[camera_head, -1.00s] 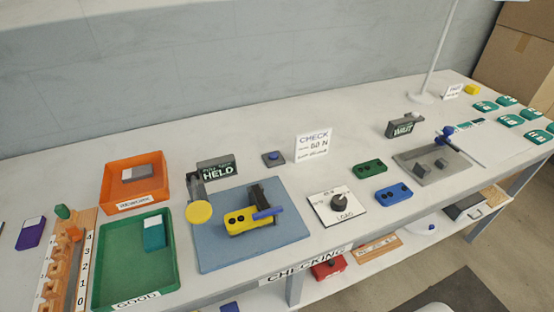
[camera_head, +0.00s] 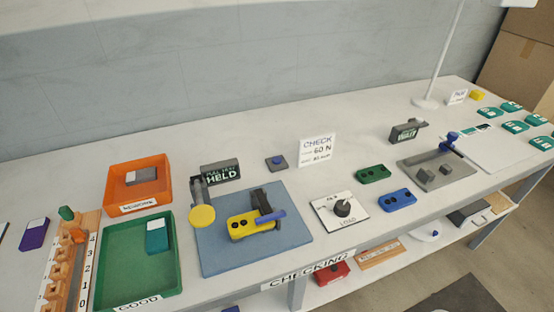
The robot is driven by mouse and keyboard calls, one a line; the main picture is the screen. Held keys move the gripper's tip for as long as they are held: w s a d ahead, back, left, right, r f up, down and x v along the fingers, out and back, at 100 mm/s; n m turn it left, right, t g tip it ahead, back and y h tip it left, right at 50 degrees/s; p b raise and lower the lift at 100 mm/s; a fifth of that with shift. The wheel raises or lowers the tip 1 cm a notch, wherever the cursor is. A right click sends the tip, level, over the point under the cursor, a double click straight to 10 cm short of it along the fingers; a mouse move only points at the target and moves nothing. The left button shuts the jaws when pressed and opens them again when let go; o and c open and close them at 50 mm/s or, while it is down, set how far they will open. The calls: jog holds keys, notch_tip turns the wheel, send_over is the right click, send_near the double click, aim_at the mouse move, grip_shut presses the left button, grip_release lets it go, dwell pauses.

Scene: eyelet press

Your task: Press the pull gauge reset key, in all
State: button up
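A small dark grey block with a blue button (camera_head: 277,161) sits on the bench behind the blue mat; it looks like the reset key, though no label on it can be read. Left of it a dark display (camera_head: 221,173) reads "HELD" under a smaller line that looks like "PULL TEST". A yellow disc (camera_head: 202,216) stands at the mat's left. My gripper is not in view.
A "CHECK 60 N" card (camera_head: 317,150) stands right of the button block. A LOAD dial (camera_head: 342,208) sits right of the mat. Green (camera_head: 373,174) and blue (camera_head: 396,197) blocks lie beyond. Orange (camera_head: 113,182) and green (camera_head: 172,283) trays stand left. The bench behind the button is clear.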

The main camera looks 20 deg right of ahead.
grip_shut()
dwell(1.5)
